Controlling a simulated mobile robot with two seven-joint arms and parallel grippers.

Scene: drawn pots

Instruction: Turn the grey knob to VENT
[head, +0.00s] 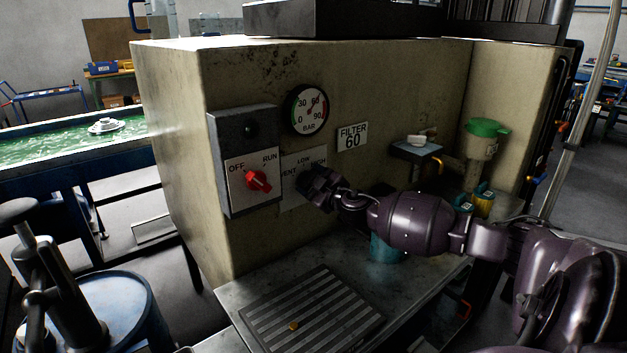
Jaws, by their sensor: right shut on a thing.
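The label plate (291,163) on the beige cabinet front reads VENT at left, LOW at the top and HIGH at right. My right gripper (318,188) is at this plate, over its middle and right part. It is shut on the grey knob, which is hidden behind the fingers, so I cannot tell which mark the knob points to. My dark purple right arm comes in from the lower right. My left gripper is not in view.
Left of the plate is a grey switch box (235,137) with a red knob (258,181) marked OFF and RUN. A pressure gauge (306,110) and a FILTER 60 sign (352,136) are above. A ribbed tray (312,312) lies below. A green funnel (486,128) stands at right.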

